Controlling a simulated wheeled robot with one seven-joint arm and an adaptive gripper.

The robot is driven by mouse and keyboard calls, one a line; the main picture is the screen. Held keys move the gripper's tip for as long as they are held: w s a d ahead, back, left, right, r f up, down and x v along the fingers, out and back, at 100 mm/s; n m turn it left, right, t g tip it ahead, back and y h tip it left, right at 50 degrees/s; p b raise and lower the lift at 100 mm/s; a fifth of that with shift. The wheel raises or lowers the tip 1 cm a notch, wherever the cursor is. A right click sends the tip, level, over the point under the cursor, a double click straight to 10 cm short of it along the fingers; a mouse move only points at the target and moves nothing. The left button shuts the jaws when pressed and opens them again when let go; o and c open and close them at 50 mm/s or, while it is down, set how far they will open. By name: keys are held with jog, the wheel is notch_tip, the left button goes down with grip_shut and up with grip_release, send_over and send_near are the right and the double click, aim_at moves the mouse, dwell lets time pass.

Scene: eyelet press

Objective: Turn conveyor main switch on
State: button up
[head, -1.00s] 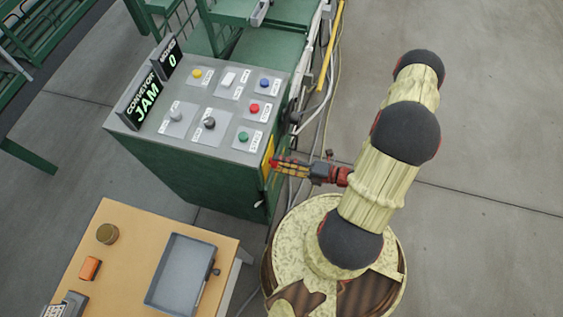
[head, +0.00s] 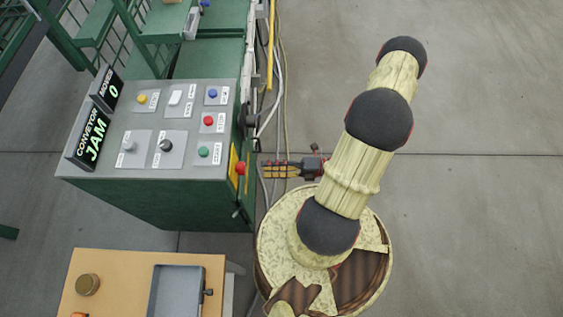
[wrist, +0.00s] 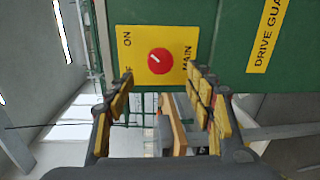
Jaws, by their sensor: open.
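The main switch is a red round knob (wrist: 159,61) with a white mark, on a yellow plate (wrist: 136,38) lettered ON and MAIN, on the cabinet's side. In the head view the knob (head: 240,168) sticks out from the cabinet's right side. My gripper (head: 266,171) is a short way right of the knob and apart from it, pointing at it. In the wrist view my gripper (wrist: 162,82) is open, with its fingers on either side below the knob and nothing between them but background. The mark on the knob is slanted; its exact setting is unclear.
The green cabinet (head: 150,200) has a panel of buttons (head: 208,121) and a display (head: 92,138) reading CONVEYOR JAM. A lever (head: 237,212) hangs below the knob. Cables (head: 284,90) run beside the cabinet. A table (head: 120,262) with a tray (head: 176,290) stands in front. Floor at right is clear.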

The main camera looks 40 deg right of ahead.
jog(key=v, duration=0.4)
dwell(0.6)
jog(key=a+r+m+g+h+b, duration=0.1)
jog(key=a+r+m+h, duration=0.3)
jog(key=r+m, duration=0.5)
jog(key=w+a+r+m+g+h+b, duration=0.1)
jog(key=a+r+m+g+h, duration=0.2)
jog(key=r+m, duration=0.6)
jog(key=a+r+m+g+h+b, duration=0.1)
jog(key=a+r+m+h, duration=0.3)
jog(key=r+m, duration=0.5)
notch_tip(320, 180, up, 10)
jog(key=shift+w+a+f+m+g+h, duration=0.25)
jog(key=shift+a+m+g+h, duration=0.15)
jog(key=shift+g, duration=0.4)
